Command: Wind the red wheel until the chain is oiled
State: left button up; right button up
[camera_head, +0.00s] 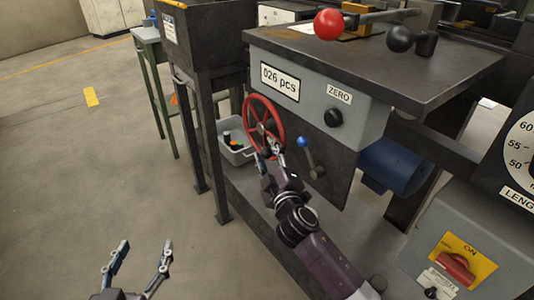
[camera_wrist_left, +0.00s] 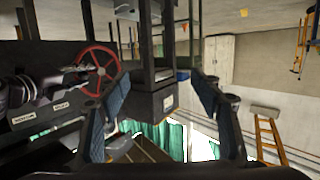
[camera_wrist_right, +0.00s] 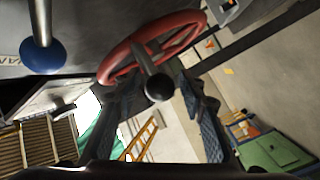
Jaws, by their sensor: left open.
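The red wheel (camera_head: 264,124) is mounted on the left end of the grey counter box and also shows in the left wrist view (camera_wrist_left: 82,58). In the right wrist view the wheel (camera_wrist_right: 120,62) is close, with a dark round-ended crank knob (camera_wrist_right: 158,88) pointing toward the camera. My right gripper (camera_head: 268,158) is at the wheel's lower rim. Its fingers (camera_wrist_right: 163,112) stand apart on both sides of the knob, with gaps visible. My left gripper (camera_head: 139,256) is open and empty over the floor, well away from the wheel. No chain can be made out.
The counter box reads "026 pcs" (camera_head: 280,80), with a black ZERO knob (camera_head: 333,118) beside it. A blue-knobbed lever (camera_head: 303,143) is just right of the wheel. A grey bin (camera_head: 236,152) sits behind the wheel. A red switch (camera_head: 456,266) is at lower right. Floor at left is clear.

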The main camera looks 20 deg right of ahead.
grip_shut()
jog(key=shift+f, duration=0.1)
